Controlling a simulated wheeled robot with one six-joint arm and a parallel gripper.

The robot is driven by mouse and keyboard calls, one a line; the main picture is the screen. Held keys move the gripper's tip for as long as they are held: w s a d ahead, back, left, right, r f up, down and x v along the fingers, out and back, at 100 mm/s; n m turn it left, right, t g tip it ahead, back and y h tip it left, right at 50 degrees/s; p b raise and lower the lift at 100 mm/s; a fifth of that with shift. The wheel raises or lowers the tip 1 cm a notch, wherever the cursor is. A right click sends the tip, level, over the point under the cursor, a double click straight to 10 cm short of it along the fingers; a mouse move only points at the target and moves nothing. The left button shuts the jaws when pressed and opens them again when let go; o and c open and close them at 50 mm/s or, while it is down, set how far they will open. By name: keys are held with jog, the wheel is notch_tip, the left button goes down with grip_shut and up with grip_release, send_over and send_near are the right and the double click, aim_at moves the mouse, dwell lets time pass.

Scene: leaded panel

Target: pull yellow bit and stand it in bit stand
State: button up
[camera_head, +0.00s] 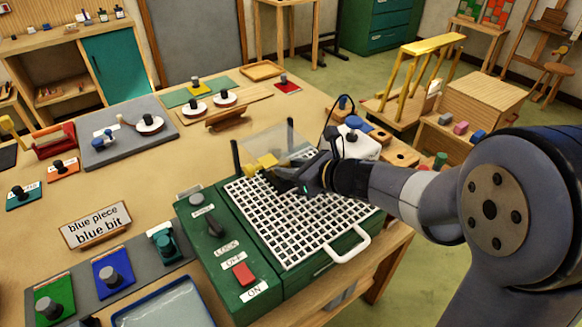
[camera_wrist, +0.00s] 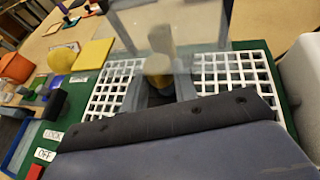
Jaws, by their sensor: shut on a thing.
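My gripper (camera_head: 285,178) is low over the white grid of the green grinder, near its clear shield. In the wrist view its dark fingers close around a short upright post (camera_wrist: 158,66) with a pale top and a yellowish lower part, which looks like the yellow bit. Its foot is hidden by my gripper, so I cannot tell whether it is still seated. Yellow blocks (camera_head: 263,161) show beside the gripper in the head view. I cannot pick out the bit stand with certainty.
The green grinder (camera_head: 208,262) has a red switch (camera_head: 243,273), a dark knob and a white handle (camera_head: 350,246). The clear shield (camera_head: 287,138) rises behind the grid. A sign (camera_head: 96,225) reads "blue piece, blue bit". Coloured pads with knobs lie at left. Mid-table is fairly clear.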

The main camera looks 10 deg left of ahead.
aim_at(291, 154)
jog(key=shift+r+p, duration=0.65)
jog(key=shift+r, duration=0.2)
dwell(0.8)
jog(key=shift+r+p, duration=0.65)
jog(key=shift+r, duration=0.2)
jog(key=o, duration=0.5)
jog(key=c, duration=0.4)
